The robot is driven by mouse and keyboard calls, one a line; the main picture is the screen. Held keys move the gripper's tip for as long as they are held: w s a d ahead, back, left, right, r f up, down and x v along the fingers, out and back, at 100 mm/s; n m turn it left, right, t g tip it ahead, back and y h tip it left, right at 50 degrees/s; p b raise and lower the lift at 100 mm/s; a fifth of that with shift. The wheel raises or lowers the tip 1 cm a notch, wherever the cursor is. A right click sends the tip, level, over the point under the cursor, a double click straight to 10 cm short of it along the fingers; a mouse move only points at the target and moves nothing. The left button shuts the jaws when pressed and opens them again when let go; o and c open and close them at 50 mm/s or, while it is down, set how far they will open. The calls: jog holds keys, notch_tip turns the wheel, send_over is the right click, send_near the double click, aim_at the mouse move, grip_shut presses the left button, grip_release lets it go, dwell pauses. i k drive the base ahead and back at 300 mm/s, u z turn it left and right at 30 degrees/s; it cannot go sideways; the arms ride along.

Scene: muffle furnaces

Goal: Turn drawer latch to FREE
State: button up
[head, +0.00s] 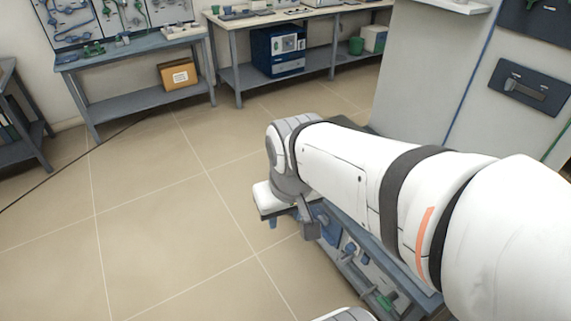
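My white arm reaches in from the right and covers much of the lower right. At its end, the grey wrist and my gripper (290,218) point down beside a low blue-grey unit. The fingers are small and partly hidden, so I cannot tell whether they are open or shut. A dark plate with a grey lever-like bar (525,90) is on the light grey cabinet face at upper right. I cannot tell whether it is the drawer latch, and no FREE marking is readable. No other latch can be made out.
The blue-grey unit (408,300) under my arm holds blue and green items, partly hidden. Benches (140,46) stand along the back wall, with a cardboard box (178,75) and a blue machine (277,52) on their shelves.

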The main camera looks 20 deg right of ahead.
aim_at(324, 219)
jog(key=k, duration=1.1)
jog(key=z, duration=0.6)
jog(key=i, duration=1)
jog(key=z, duration=0.05)
jog(key=k, duration=0.5)
jog(key=u, duration=0.6)
jog(key=i, duration=0.9)
jog(key=u, duration=0.25)
